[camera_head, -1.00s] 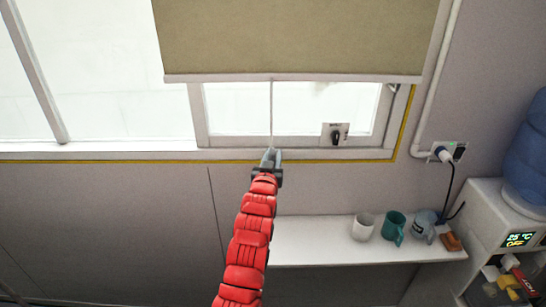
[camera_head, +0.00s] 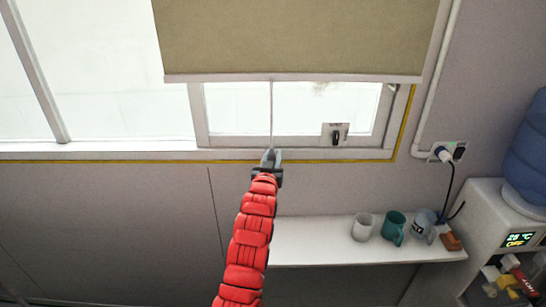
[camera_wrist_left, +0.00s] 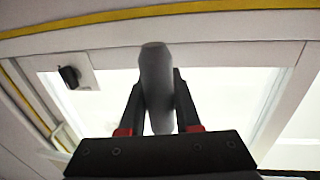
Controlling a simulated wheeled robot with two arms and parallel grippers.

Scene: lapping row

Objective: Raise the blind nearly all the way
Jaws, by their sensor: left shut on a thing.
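The beige blind (camera_head: 295,38) hangs over the upper part of the window. Its pale bottom bar (camera_head: 295,78) is level, and clear glass shows below it. A thin cord (camera_head: 271,112) runs straight down from the bar to my left gripper (camera_head: 270,158), just below the window sill. In the left wrist view, my left gripper (camera_wrist_left: 160,108) is shut on a grey pull (camera_wrist_left: 157,75), with one finger on each side of it. The top of the blind is out of view. My right gripper is not in view.
A small panel with a black knob (camera_head: 335,135) is on the lower window frame, right of the cord. A white shelf (camera_head: 310,245) below holds several mugs. A water dispenser (camera_head: 490,225) stands at the right. The wall left of my arm is clear.

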